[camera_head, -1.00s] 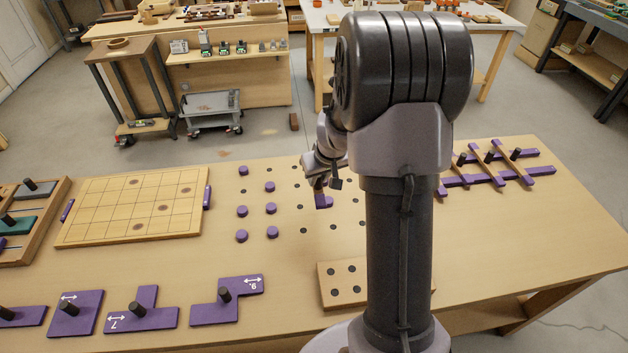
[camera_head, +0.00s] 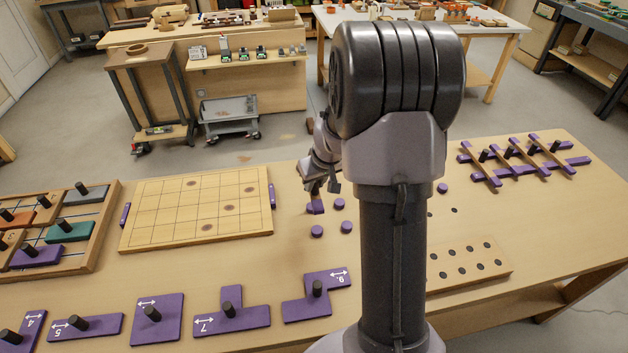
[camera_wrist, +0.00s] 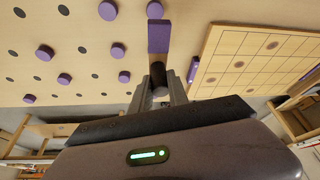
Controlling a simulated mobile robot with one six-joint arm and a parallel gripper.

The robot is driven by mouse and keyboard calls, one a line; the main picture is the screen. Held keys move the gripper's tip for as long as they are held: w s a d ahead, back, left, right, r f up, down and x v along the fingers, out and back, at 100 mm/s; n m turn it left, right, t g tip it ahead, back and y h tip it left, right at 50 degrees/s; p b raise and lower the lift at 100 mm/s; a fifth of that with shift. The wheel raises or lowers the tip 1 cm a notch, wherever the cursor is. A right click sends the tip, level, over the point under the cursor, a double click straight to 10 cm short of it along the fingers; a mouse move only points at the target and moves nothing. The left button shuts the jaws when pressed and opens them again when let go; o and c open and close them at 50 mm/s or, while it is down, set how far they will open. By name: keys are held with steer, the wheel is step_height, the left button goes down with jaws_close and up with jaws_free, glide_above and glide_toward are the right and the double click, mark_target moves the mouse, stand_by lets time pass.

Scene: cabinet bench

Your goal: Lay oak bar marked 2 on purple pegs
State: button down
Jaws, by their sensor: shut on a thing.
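My gripper (camera_wrist: 158,92) is shut on the dark knob of a bar (camera_wrist: 158,37) whose visible end is purple. The rest of that bar is hidden behind the fingers, and no number on it is readable. In the head view, pegs (camera_head: 316,231) show near the gripper. Contact between bar and pegs cannot be told.
A gridded board (camera_head: 195,212) lies left of the pegs. Purple knobbed pieces (camera_head: 231,318) line the front edge. A tray of knobbed blocks (camera_head: 93,250) is at far left. Oak-and-purple bars (camera_head: 520,165) form a lattice at right. A dotted plate (camera_head: 470,262) lies front right.

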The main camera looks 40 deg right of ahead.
step_height(320, 180, down, 7)
steer(key=b, duration=0.8)
steer(key=shift+a+f, duration=0.1)
steer(key=shift+f, duration=0.05)
steer(key=shift+f+b, duration=0.45)
steer(key=shift+b, duration=0.5)
stand_by(1.2)
steer(key=shift+f+b, duration=0.4)
steer(key=shift+b, duration=0.1)
steer(key=shift+f+b, duration=0.2)
steer(key=shift+b, duration=0.2)
stand_by(0.8)
steer(key=c, duration=1.2)
jaws_free()
